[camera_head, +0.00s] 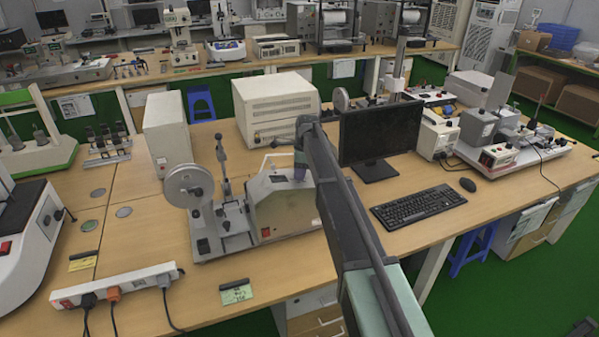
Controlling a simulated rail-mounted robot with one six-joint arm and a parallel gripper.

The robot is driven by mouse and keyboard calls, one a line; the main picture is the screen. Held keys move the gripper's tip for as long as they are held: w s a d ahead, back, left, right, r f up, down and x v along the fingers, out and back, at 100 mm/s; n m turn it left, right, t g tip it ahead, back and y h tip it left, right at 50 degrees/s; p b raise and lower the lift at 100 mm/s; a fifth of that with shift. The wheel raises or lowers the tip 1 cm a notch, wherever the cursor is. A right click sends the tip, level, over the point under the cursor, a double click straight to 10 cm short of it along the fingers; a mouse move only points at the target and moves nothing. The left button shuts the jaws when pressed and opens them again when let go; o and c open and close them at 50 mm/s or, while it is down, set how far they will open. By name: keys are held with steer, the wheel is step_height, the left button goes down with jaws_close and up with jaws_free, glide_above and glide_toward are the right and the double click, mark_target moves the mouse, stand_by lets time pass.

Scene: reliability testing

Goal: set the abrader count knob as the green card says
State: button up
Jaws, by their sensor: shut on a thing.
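The abrader (288,212) looks to be the bench machine with a pale sloped housing, a round disc on its left and a red button on its front. My gripper (299,176) points down at the housing's top panel, to the right of a small dark display. It is shut at the panel, on what appears to be the count knob, which is hidden behind the gripper and arm. The knob's setting cannot be seen. The green card (236,293) lies at the table's front edge below the machine, its writing too small to read.
A monitor (381,133), keyboard (418,204) and mouse (467,184) stand right of my arm. A white box-shaped instrument (277,105) is behind the abrader. A power strip (117,285) with cables lies at front left, near a yellow card (82,262). The tabletop left of the abrader is mostly clear.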

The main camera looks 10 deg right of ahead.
stand_by(0.3)
steer(key=o, duration=0.9)
steer(key=r+p, duration=0.3)
steer(key=d+r+p, duration=0.1)
steer(key=r+p, duration=0.6)
steer(key=shift+w+d+r+p, duration=0.25)
steer(key=shift+d+r+p, duration=0.1)
steer(key=shift+d, duration=0.05)
